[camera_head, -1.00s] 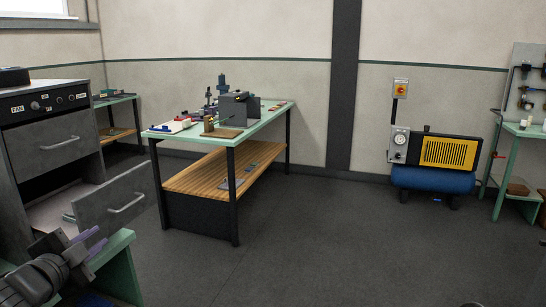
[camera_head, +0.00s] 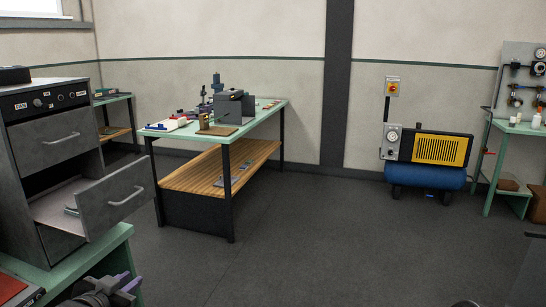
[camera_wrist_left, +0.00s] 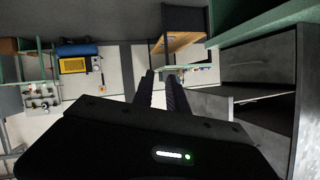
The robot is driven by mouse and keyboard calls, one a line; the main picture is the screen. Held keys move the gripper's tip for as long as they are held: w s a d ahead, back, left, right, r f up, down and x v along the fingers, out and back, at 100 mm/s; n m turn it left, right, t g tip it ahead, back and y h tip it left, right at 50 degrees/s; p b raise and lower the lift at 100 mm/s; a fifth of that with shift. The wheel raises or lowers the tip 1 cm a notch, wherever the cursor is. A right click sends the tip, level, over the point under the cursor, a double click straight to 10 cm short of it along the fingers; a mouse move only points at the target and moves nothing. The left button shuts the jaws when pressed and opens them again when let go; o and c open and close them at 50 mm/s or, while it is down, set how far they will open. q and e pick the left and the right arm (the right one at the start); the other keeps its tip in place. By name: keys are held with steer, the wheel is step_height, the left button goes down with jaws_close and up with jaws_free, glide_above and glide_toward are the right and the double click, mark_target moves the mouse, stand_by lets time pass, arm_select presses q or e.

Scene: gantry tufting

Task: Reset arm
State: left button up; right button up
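My left gripper (camera_head: 127,283) is low at the left edge of the head view, cut off by the bottom of the picture, beside a green bench. My right gripper is not in view.
The green bench edge (camera_head: 98,253) is close to my left gripper. A green-topped workbench (camera_head: 262,117) with tools stands mid-room. A blue-tank compressor (camera_head: 428,177) and a green side bench (camera_head: 522,129) are at right. The floor (camera_head: 330,240) between is clear.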

arm_select(q)
steer(key=s+d+f+n+g+h, duration=0.1)
steer(key=s+d+f+n+g, duration=0.15)
steer(key=d+f, duration=0.45)
steer(key=s+d+f+n+g+h, duration=0.1)
steer(key=s+d+f+g, duration=0.15)
steer(key=f, duration=0.85)
steer(key=s+d+f+n+g, duration=0.2)
steer(key=s+d+f, duration=0.25)
steer(key=f, duration=0.55)
steer(key=s+d+f+g+h, duration=0.1)
steer(key=s+d+f+g, duration=0.2)
steer(key=s+d+f, duration=0.3)
steer(key=s+d+f+g, duration=0.3)
steer(key=s+d+f, duration=0.3)
steer(key=s, duration=0.6)
steer(key=shift+s+f+h, duration=0.35)
steer(key=shift+f+h, duration=0.05)
steer(key=shift+f, duration=0.35)
